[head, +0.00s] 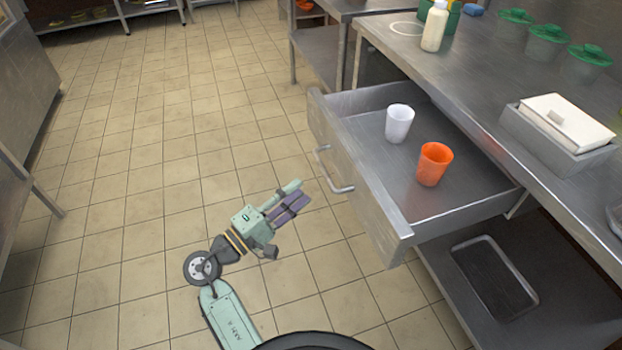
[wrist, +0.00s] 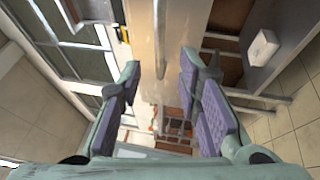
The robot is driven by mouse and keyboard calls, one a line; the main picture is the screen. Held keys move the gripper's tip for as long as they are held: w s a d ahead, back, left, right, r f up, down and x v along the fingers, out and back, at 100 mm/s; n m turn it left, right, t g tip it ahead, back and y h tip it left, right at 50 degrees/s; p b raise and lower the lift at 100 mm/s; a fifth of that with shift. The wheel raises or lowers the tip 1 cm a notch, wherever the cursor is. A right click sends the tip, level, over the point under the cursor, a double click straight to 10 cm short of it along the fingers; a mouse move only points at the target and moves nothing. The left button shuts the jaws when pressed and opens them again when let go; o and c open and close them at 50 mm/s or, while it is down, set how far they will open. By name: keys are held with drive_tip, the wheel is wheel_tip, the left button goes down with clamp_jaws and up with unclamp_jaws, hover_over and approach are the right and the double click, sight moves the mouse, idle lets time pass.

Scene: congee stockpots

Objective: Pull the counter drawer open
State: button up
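The counter drawer (head: 372,168) is pulled well out from the counter, with its inside showing in the head view. Its bar handle (head: 334,170) is on the drawer front, facing left. A white cup (head: 399,124) and an orange cup (head: 434,164) stand upright in the drawer. My gripper (head: 298,194) is to the left of the handle, apart from it, over the floor. In the wrist view my gripper (wrist: 162,98) has its two purple-padded fingers spread wide, with nothing held between them. A pale panel with a bar lies ahead; I cannot tell whether this is the drawer front.
The steel counter (head: 490,95) carries a white bottle (head: 434,27), green-lidded containers (head: 547,40) and a bin with a white lid (head: 566,123). A dark tray (head: 494,277) lies on the lower shelf. The tiled floor (head: 150,150) left of the drawer is clear.

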drive_tip(key=v, duration=0.2)
drive_tip(key=shift+s+a+f, duration=0.1)
drive_tip(key=shift+s+a, duration=0.15)
drive_tip(key=shift+a, duration=0.05)
